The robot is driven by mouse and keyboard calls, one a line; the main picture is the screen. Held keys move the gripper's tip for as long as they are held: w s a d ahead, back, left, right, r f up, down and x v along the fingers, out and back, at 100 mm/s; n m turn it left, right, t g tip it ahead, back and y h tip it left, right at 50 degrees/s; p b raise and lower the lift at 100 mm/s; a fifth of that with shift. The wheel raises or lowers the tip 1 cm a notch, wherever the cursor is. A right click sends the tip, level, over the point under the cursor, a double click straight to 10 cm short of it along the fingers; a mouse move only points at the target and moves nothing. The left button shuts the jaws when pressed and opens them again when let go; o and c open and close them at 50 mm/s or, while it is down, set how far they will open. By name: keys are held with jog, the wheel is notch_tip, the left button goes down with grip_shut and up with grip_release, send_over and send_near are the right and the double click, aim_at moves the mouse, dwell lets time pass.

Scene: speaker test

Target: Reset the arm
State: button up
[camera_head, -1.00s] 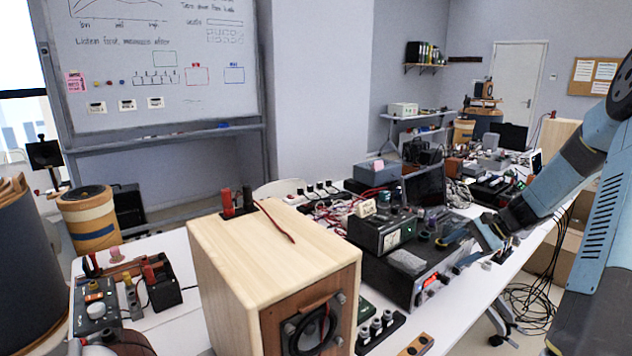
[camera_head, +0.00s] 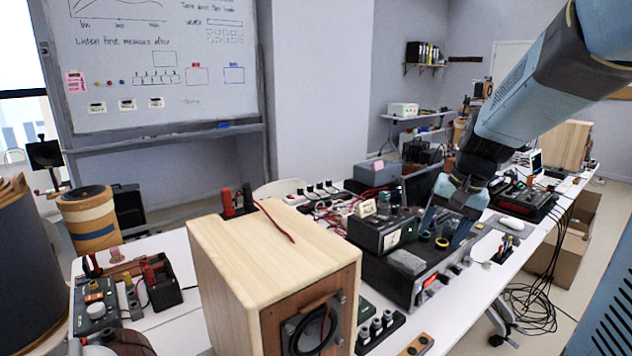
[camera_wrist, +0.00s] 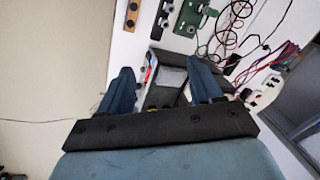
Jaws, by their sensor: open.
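My gripper (camera_head: 447,228) hangs from my blue arm over the right part of the table in the head view. Its two blue fingers point down, spread apart, above the right end of a black amplifier-like unit (camera_head: 408,282). In the wrist view my gripper (camera_wrist: 160,85) shows two separate fingers with nothing held between them. The unit's dark top lies beyond and between the fingertips there. Whether a fingertip touches the unit, I cannot tell.
A wooden speaker box (camera_head: 250,250) stands at the table's front. A black meter box (camera_head: 382,232) sits on the unit. Cables and devices crowd the table (camera_head: 480,315) behind. A cardboard box (camera_head: 562,250) and loose cables are on the floor at right.

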jog(key=s+a+r+n+t+h, duration=0.1)
jog(key=s+r+n, duration=0.1)
jog(key=s, duration=0.5)
jog(key=s+a+r+n+t+h, duration=0.1)
jog(key=s+r+n+t, duration=0.1)
jog(key=s, duration=0.6)
jog(key=shift+a+r+n+t, duration=0.15)
jog(key=shift+r+n+t, duration=0.15)
jog(key=shift+r, duration=0.55)
